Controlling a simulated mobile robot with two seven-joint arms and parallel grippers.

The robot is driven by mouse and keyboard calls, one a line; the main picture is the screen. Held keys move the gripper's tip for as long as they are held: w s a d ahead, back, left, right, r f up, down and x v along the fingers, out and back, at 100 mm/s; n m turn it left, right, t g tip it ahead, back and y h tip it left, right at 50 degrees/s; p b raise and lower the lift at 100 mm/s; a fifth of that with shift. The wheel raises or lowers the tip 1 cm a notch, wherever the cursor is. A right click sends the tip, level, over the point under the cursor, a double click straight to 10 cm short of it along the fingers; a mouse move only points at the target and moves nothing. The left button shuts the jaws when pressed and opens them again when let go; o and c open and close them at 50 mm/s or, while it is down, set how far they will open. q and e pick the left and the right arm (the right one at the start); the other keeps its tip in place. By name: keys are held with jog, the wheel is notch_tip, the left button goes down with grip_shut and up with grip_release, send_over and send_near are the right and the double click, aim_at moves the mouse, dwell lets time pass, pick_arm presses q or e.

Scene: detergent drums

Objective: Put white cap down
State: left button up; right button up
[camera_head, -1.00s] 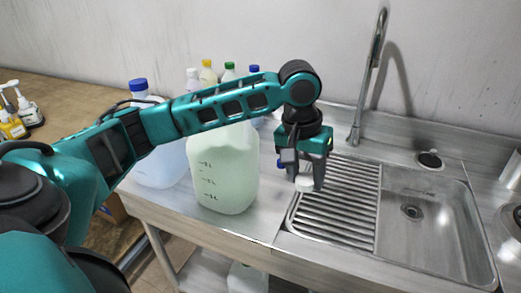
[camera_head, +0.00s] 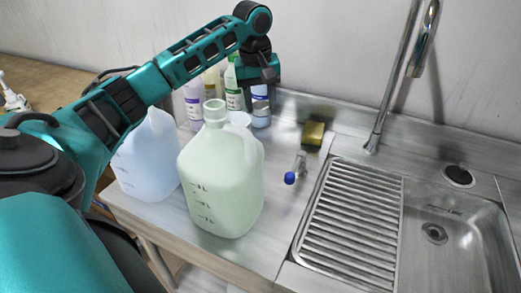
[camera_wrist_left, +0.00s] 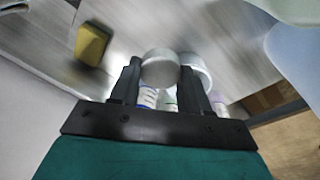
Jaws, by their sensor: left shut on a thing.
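My left gripper (camera_head: 258,76) is at the back of the counter, above and behind the green jug, among the bottles. In the left wrist view the gripper (camera_wrist_left: 160,72) is shut on the white cap (camera_wrist_left: 160,66), held between its fingertips. Another white round thing (camera_wrist_left: 197,68) is right beside or behind the cap in that view. In the head view a white round thing (camera_head: 240,118) shows behind the jug's neck; I cannot tell which of the two it is. The fingertips are not clear there. My right gripper is not in view.
The open green jug (camera_head: 222,180) and a bluish jug (camera_head: 148,160) stand at the front. Several bottles (camera_head: 194,103) stand at the back. A yellow sponge (camera_head: 313,133) and a small blue-capped item (camera_head: 291,177) lie to the right, before the sink (camera_head: 430,235).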

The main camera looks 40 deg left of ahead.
aim_at(256, 108)
pick_arm(q)
notch_tip(256, 108, down, 15)
jog(key=shift+f, duration=0.1)
dwell(0.3)
jog(key=shift+f, duration=0.55)
jog(key=o, duration=1)
jog(key=r, duration=0.4)
jog(key=s+r, duration=0.1)
jog(key=r, duration=0.8)
jog(key=shift+s+d+r, duration=0.1)
jog(key=shift+s, duration=0.25)
